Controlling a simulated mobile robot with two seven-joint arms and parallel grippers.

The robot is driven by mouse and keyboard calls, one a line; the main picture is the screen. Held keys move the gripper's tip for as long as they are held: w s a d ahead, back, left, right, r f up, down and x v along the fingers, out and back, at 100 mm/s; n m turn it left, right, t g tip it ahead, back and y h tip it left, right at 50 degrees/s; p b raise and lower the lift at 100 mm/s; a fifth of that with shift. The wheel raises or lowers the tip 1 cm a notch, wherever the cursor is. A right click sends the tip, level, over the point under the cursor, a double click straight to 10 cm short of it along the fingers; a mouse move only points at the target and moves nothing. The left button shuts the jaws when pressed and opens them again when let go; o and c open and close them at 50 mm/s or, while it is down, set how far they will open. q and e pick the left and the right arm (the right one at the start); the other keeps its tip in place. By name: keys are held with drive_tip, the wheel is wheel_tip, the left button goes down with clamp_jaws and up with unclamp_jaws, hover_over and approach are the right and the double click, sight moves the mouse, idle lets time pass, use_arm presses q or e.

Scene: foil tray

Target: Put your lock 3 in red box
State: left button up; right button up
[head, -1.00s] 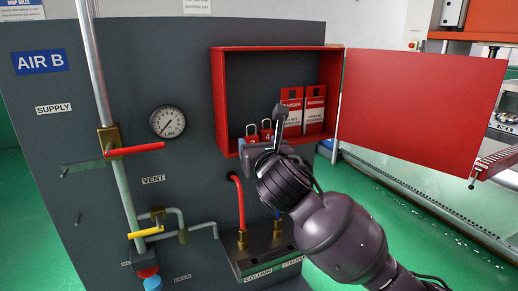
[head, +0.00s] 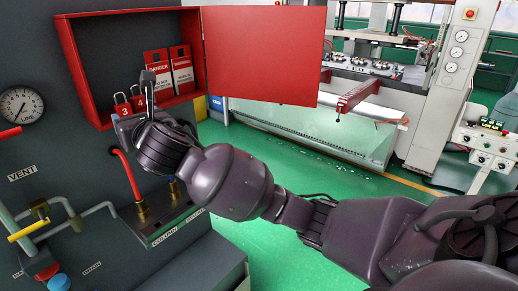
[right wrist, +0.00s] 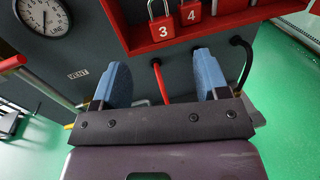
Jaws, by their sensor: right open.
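The red box (head: 72,62) is fixed to the dark panel, with its door (head: 262,50) swung open to the right. Lock 3 (head: 123,108), a red padlock with a metal shackle, stands upright in the box at its lower left. It also shows at the top of the right wrist view (right wrist: 162,32). Lock 4 (right wrist: 191,14) is just right of it. My right gripper (right wrist: 163,78) is open and empty, its blue fingers below the box's lower edge, apart from both locks. In the head view my right wrist partly hides the lower box edge. My left gripper is not in view.
Red danger tags (head: 156,72) stand behind and right of the locks. Below the box are a red hose (head: 127,172), pipes and a fittings block. A gauge (head: 20,105) is left. Open green floor (head: 270,235) and machinery lie right.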

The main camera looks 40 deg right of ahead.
drive_tip(key=s+d+f+m+g, duration=0.15)
drive_tip(key=s+f+m, duration=0.35)
drive_tip(key=f, duration=0.5)
drive_tip(key=s+d+f+m+g+y, duration=0.1)
drive_tip(key=s+d+f+m, duration=0.15)
drive_tip(key=f+m, duration=0.55)
drive_tip(key=s+d+f+m+g, duration=0.2)
drive_tip(key=s+d+f+m, duration=0.15)
drive_tip(key=f, duration=0.75)
drive_tip(key=s+d+f+m+g, duration=0.1)
drive_tip(key=s+d+f+m, duration=0.2)
drive_tip(key=s+f+m, duration=0.5)
drive_tip(key=s+d+f+m+g+h, duration=0.1)
drive_tip(key=s+d+f+m, duration=0.2)
drive_tip(key=s+f+m, duration=0.6)
drive_tip(key=s+m, duration=0.1)
drive_tip(key=s, duration=0.5)
drive_tip(key=shift+m+h, duration=0.3)
drive_tip(key=shift+m, duration=0.05)
drive_tip(key=shift+d, duration=0.1)
